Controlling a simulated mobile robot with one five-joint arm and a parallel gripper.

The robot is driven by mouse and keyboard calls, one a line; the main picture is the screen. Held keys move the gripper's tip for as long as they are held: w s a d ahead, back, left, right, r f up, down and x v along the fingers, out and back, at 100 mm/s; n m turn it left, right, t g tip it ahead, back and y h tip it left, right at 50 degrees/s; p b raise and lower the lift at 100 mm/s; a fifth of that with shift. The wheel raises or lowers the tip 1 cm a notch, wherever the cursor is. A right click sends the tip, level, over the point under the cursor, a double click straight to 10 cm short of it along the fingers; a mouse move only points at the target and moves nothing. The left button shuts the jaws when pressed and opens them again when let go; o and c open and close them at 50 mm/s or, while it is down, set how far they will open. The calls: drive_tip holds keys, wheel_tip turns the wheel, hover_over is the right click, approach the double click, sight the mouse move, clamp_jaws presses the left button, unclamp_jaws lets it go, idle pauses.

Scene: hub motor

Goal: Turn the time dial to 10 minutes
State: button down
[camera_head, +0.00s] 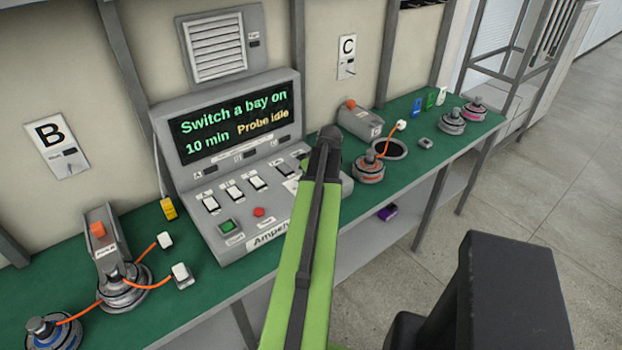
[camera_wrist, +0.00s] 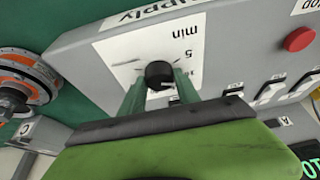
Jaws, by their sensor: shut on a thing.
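The time dial (camera_wrist: 158,74) is a black round knob on a white plate marked "5" and "min" in the wrist view. My gripper (camera_wrist: 159,88) is shut on it, with a green finger on each side. The dial's pointer mark and exact angle cannot be made out. In the head view my green arm reaches to the right part of the grey console (camera_head: 160,112) and hides the dial. The console's screen (camera_head: 235,121) reads "Switch a bay on", "10 min" and "Probe idle".
The console has several white switches (camera_head: 233,192), a green button (camera_head: 228,226) and a red button (camera_head: 259,212). A hub motor with an orange cable (camera_head: 368,166) stands to its right on the green bench (camera_head: 425,157). More motors (camera_head: 122,290) stand at left.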

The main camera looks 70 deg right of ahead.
drive_tip(key=shift+s, duration=0.15)
drive_tip(key=c, duration=0.9)
unclamp_jaws()
drive_tip(key=shift+a+r+p, duration=0.1)
drive_tip(key=shift+r+p, duration=0.4)
drive_tip(key=shift+r, duration=0.05)
drive_tip(key=p+v, duration=0.7)
drive_tip(key=v, duration=0.1)
drive_tip(key=p+v, duration=0.8)
drive_tip(key=shift+s, duration=0.3)
